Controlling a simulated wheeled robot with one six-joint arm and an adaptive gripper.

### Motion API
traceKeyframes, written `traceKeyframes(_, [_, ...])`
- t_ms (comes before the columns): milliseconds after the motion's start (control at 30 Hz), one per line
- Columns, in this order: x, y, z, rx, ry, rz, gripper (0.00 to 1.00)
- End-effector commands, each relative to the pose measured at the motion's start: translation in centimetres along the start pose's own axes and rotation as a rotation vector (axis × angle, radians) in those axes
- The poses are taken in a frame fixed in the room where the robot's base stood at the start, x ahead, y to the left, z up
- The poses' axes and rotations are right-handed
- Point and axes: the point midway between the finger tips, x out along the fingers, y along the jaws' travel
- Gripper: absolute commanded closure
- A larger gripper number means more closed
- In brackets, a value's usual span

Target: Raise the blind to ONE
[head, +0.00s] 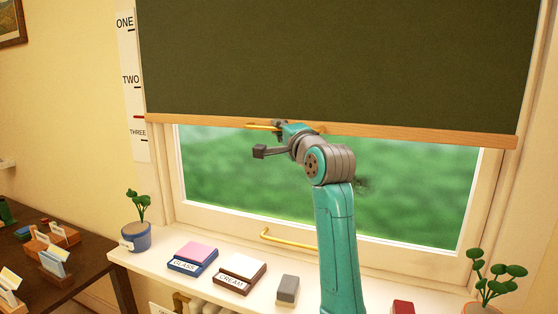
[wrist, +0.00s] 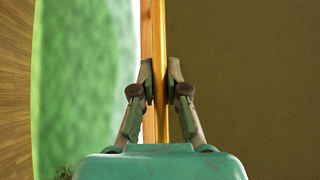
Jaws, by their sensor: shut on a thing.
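The dark green blind (head: 330,60) hangs over the upper part of the window. Its wooden bottom bar (head: 420,135) meets the left frame level with a red mark on the scale, between TWO and THREE. The white scale (head: 130,60) reads ONE at the top, TWO, then THREE. My gripper (head: 281,125) is at the bar, shut on the yellow blind handle (head: 261,127). In the wrist view the handle (wrist: 159,50) runs between the two fingers of my gripper (wrist: 160,78). My wrist hides part of the handle and bar in the head view.
The sill (head: 225,286) below holds potted plants at both ends, a GLASS box (head: 192,257), a CREAM box (head: 239,273) and a grey block (head: 288,289). A second yellow handle (head: 288,241) is on the lower window frame. A dark table (head: 80,262) stands at left.

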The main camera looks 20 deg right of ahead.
Motion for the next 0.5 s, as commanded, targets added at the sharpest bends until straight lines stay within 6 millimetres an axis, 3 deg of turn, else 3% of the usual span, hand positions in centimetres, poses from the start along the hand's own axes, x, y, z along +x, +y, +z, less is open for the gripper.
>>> traceKeyframes(33, [0.2,-2.3,-0.3,-0.002,0.001,-0.008,1.0])
traceKeyframes(100, [0.5,-4.6,-0.6,-0.003,0.002,-0.007,1.0])
traceKeyframes(500, [2.3,-17.8,-2.4,-0.002,0.001,-0.006,1.0])
